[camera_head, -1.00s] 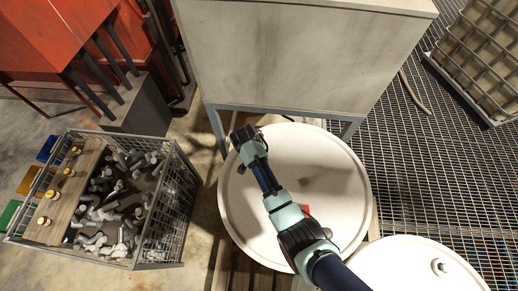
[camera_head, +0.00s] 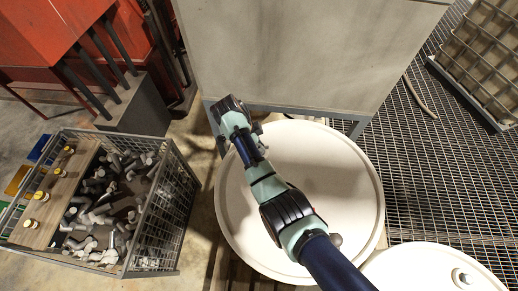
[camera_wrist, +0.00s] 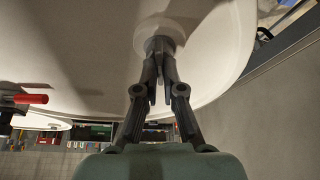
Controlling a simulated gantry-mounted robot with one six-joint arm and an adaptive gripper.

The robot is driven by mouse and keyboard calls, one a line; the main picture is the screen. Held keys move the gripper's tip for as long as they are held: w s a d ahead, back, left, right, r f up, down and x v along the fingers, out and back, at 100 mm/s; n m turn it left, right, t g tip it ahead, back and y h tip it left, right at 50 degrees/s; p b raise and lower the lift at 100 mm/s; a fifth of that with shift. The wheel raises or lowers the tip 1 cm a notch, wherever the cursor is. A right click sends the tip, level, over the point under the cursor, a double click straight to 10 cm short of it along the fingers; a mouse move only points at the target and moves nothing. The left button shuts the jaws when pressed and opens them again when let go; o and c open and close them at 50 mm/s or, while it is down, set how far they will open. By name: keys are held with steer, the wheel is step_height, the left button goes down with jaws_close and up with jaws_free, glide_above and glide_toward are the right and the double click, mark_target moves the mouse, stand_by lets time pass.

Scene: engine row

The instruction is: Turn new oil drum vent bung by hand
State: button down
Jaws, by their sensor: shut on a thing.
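A large white drum (camera_head: 335,185) stands upright with its round lid facing up, below my arm in the head view. In the wrist view its pale underside-up lid surface (camera_wrist: 80,50) fills the top. My gripper (camera_wrist: 158,75) is shut on a small light grey round bung (camera_wrist: 160,44) at the lid, near the rim. The fingertips meet closely around its lower part, and hide some of it.
A second white drum (camera_head: 420,268) with a small bung (camera_head: 464,277) is at bottom right. A wire crate (camera_head: 150,235) of grey fittings stands left. A grey cabinet (camera_head: 300,50) stands close behind the drum. A red handle (camera_wrist: 30,99) shows left in the wrist view.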

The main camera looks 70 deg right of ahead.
steer(key=shift+d+r+m+g+y+b, duration=0.1)
steer(key=shift+m+g+y+b, duration=0.35)
steer(key=shift+m+b, duration=1.05)
steer(key=shift+m+y, duration=0.25)
steer(key=shift+m, duration=0.15)
steer(key=c, duration=1.3)
jaws_free()
